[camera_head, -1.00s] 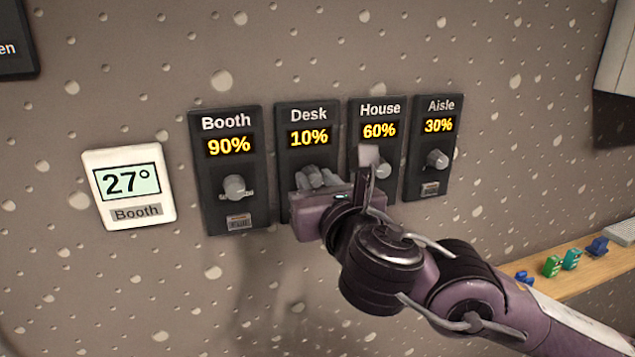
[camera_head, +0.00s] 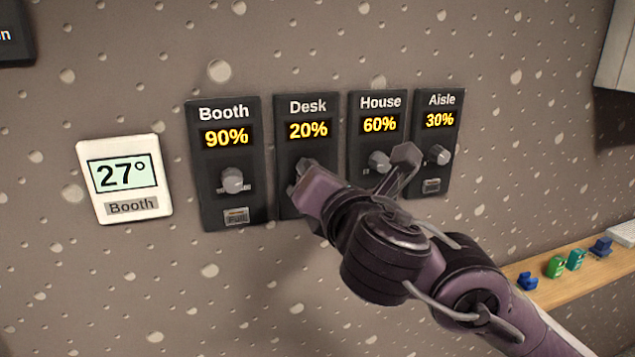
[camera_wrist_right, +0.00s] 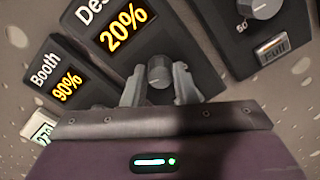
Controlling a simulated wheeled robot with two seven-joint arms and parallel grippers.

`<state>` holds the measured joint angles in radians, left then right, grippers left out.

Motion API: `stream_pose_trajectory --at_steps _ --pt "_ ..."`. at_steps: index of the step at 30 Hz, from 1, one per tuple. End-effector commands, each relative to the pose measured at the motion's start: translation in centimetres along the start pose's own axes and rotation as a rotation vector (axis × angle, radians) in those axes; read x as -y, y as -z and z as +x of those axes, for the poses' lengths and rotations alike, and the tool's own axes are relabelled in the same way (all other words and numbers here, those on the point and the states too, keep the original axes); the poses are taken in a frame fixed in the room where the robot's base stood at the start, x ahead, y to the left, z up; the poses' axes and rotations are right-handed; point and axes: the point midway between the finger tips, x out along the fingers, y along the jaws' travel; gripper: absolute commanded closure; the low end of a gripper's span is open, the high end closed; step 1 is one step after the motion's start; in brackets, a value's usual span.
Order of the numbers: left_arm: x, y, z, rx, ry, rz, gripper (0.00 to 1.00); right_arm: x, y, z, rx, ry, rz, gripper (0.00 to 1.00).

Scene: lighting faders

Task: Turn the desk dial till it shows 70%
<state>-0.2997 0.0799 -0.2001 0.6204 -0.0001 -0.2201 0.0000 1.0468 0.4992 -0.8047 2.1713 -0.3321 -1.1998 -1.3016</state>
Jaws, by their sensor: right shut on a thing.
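The Desk panel (camera_head: 308,130) is a dark plate on the wall, and its display reads 20%. It also shows in the right wrist view (camera_wrist_right: 170,40), tilted. Its grey dial (camera_wrist_right: 160,72) sits between the two fingers of my right gripper (camera_wrist_right: 160,84), which is shut on it. In the head view my right gripper (camera_head: 300,178) covers the dial and the lower part of the panel. My left gripper is not in view.
The Booth panel (camera_head: 224,160) reads 90%, House (camera_head: 380,125) 60% and Aisle (camera_head: 440,120) 30%; each has its own dial close by. A white thermostat (camera_head: 124,178) showing 27° hangs at left. A wooden shelf (camera_head: 560,283) with small coloured items is at lower right.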

Motion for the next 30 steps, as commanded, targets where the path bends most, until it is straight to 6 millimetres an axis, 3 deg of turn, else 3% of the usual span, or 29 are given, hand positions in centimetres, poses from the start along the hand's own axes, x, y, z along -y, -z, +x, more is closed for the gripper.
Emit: stream_pose_trajectory --at_steps 30 --pt "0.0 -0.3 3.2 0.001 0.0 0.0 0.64 0.3 0.4 0.0 -0.002 0.001 0.966 0.97"
